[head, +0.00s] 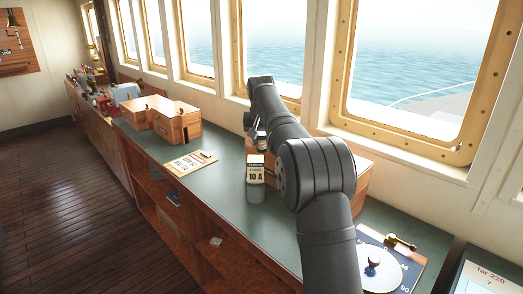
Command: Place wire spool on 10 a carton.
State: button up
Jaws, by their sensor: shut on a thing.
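The 10 A carton (255,177) stands upright on the green counter top, left of my arm. It is a small grey box with a pale label reading "10 A". My gripper (257,129) is beyond the carton and just above it in the picture, partly hidden by my dark arm. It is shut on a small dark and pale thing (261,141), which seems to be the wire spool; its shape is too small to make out. Whether the spool touches the carton cannot be told from this view.
Wooden boxes (174,121) stand farther along the counter (222,148), with a clipboard (192,162) nearer. A wooden case (355,177) is behind my arm by the windows. A blue chart board with a round dial (382,272) lies at lower right.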

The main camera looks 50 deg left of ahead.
aim_at(262, 148)
jog(key=shift+f, duration=2)
jog(key=shift+f, duration=0.1)
jog(key=o, duration=1)
jog(key=shift+c, duration=0.2)
jog(key=v, duration=1.2)
jog(key=shift+a, duration=0.1)
